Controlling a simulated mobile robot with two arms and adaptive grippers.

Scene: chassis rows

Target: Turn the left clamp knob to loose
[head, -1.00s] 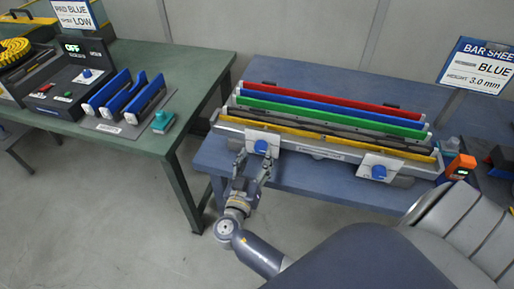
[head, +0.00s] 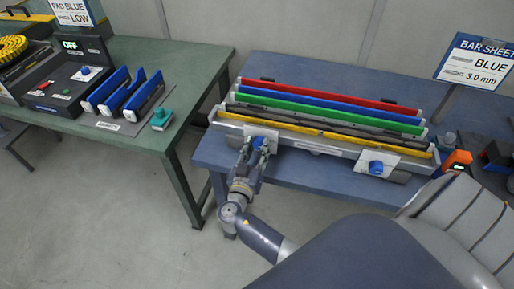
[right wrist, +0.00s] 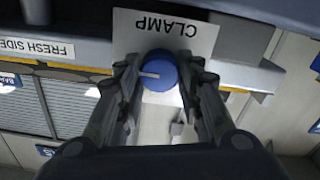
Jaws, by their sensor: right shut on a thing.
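The left clamp knob (head: 259,143) is a blue round knob on a white plate at the left front of the bar fixture (head: 310,150). My right gripper (head: 256,145) is at this knob with its fingers on either side, shut on it. In the right wrist view the blue knob (right wrist: 158,72) with a pale pointer line sits between the fingertips (right wrist: 160,75), in front of a plate marked CLAMP (right wrist: 165,28). The pointer lies roughly level, toward the left in that view. A second blue knob (head: 376,167) is on the right plate. My left gripper is not in view.
Red, blue, green and yellow bars lie in the fixture on the blue table (head: 290,66). An orange device (head: 458,160) and a sign reading BLUE, 3.0 mm (head: 476,60) stand at right. A green table (head: 150,60) with blue pads stands at left, with floor between.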

